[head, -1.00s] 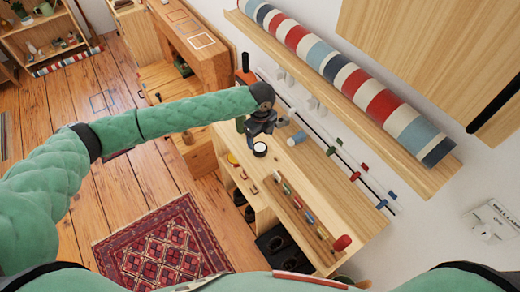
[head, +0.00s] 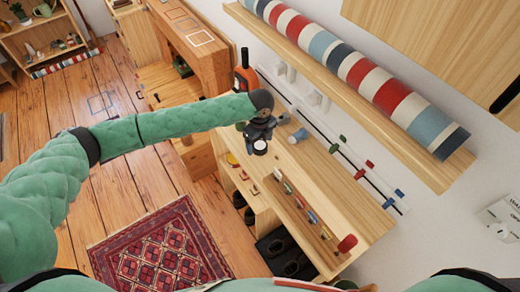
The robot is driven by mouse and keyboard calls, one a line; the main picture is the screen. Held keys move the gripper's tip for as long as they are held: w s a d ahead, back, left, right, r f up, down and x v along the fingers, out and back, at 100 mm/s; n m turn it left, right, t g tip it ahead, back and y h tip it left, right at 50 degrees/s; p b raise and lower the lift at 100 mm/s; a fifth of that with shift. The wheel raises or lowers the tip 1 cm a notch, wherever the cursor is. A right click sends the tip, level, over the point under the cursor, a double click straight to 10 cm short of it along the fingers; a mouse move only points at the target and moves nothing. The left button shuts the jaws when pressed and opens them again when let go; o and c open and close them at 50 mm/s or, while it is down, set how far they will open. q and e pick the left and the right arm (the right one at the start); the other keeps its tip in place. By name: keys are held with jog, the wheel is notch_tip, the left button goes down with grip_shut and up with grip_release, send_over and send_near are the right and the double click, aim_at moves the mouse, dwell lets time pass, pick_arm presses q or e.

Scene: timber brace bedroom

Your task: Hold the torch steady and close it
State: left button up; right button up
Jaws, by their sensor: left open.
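My left gripper (head: 261,135) is over the far end of the wooden bench top, its jaws open and pointing down. A short dark thing with a pale round face (head: 260,147) shows right at the fingertips; it may be the torch, but the gripper hides much of it, and I cannot tell whether the fingers touch it. A small blue-grey cylinder (head: 299,136) lies on the bench just right of the gripper, apart from it. My right gripper is out of view.
The wooden bench (head: 345,215) carries a rack of several coloured-handled tools (head: 300,207). A wall rail with coloured clips (head: 365,170) runs behind it. A shelf above holds a striped roll (head: 370,80). A patterned rug (head: 160,245) lies on the floor.

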pick_arm(q)
jog(key=shift+f, duration=0.2)
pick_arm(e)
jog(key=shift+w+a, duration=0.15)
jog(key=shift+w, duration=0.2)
pick_arm(q)
jog(key=c, duration=1.1)
jog(key=shift+o, duration=0.2)
jog(key=shift+r, duration=0.1)
